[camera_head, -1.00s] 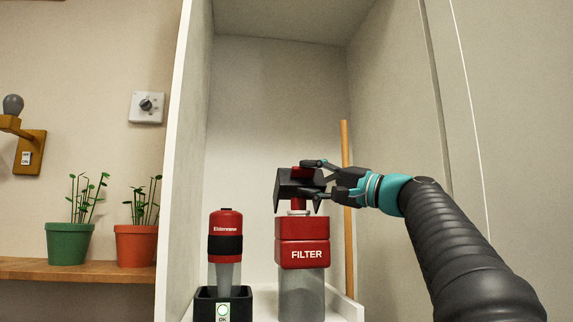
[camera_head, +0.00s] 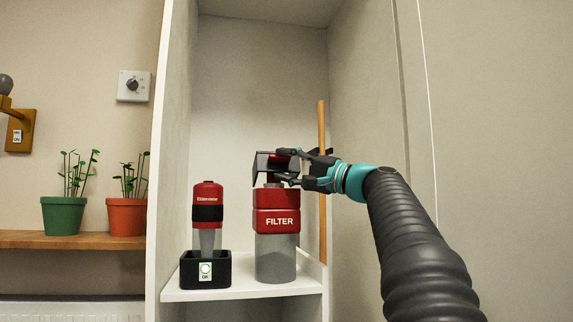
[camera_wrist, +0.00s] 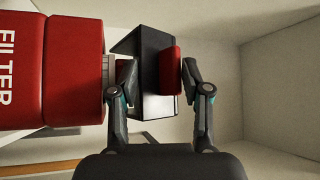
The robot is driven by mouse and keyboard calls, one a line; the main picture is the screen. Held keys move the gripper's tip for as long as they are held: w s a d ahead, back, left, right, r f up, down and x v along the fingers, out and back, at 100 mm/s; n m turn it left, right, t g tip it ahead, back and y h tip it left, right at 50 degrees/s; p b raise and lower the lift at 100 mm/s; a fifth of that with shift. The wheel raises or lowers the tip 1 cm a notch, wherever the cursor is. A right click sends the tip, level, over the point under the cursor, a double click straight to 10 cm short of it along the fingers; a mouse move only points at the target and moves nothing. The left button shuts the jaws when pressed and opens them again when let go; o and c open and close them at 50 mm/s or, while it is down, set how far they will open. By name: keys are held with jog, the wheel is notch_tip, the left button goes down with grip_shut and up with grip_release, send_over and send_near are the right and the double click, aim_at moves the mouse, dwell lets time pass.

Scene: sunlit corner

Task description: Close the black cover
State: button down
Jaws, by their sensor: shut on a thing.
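The black cover (camera_head: 262,162) is at the top of the red and grey FILTER canister (camera_head: 276,222), above its narrow neck. A red piece is at the cover's right side. In the wrist view the black cover (camera_wrist: 150,62) looks like a bent, angular shell, with the red piece (camera_wrist: 177,70) next to it and the red canister (camera_wrist: 75,70) to the left. My gripper (camera_head: 288,166) reaches in from the right. Its fingers (camera_wrist: 160,80) are closed around the cover and red piece, one finger on each side. The fingers partly hide the cover in the head view.
A red and black bottle (camera_head: 207,215) stands in a black base (camera_head: 190,280) left of the canister, on the white shelf (camera_head: 240,294). A wooden stick (camera_head: 322,150) leans behind at the right. The cabinet's left wall (camera_head: 172,130) bounds the space.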

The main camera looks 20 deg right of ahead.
jog(key=shift+w+d+f, duration=0.25)
jog(key=shift+w+f, duration=0.15)
jog(key=shift+f, duration=0.1)
jog(key=c, duration=0.9)
grip_release()
jog(key=shift+s+d, duration=0.2)
jog(key=shift+s, duration=0.15)
jog(key=v, duration=1.1)
jog(key=shift+s, duration=0.15)
